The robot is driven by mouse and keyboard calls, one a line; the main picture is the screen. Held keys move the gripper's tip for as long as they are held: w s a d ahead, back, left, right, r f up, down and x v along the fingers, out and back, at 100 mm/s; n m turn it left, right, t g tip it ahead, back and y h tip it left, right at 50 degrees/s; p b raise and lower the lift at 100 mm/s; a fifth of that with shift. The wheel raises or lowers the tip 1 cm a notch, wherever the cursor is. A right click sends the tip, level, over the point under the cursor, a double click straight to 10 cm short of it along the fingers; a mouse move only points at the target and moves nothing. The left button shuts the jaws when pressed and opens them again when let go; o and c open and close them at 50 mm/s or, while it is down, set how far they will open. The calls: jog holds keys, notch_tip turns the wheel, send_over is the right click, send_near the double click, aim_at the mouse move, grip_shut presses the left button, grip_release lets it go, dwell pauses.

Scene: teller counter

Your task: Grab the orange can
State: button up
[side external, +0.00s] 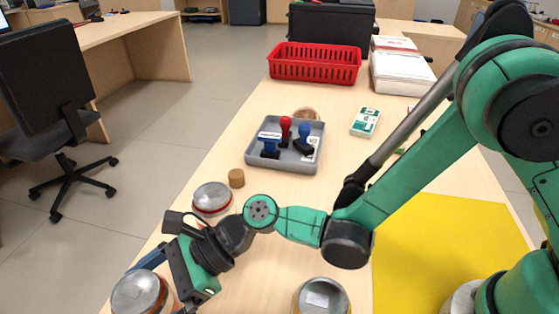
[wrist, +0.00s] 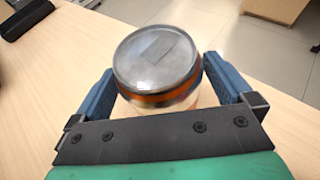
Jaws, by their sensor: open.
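The orange can (side external: 140,295) stands at the near left of the counter, with a silver lid and an orange band. In the wrist view the can (wrist: 157,60) sits between the two blue fingers of my gripper (wrist: 160,95). The fingers are open, one on each side of it; whether they touch it is hard to tell. In the side view my gripper (side external: 160,272) is low beside the can, and part of the can is cut off by the frame edge.
A red-banded can (side external: 212,198) stands close behind my wrist, near a cork (side external: 237,178). Another silver-lidded can (side external: 321,297) is at the front middle. A grey tray (side external: 285,164) holds stamps.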

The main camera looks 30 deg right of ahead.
jog(key=shift+a+f, duration=0.15)
jog(key=shift+a, duration=0.25)
jog(key=c, duration=1.4)
grip_shut()
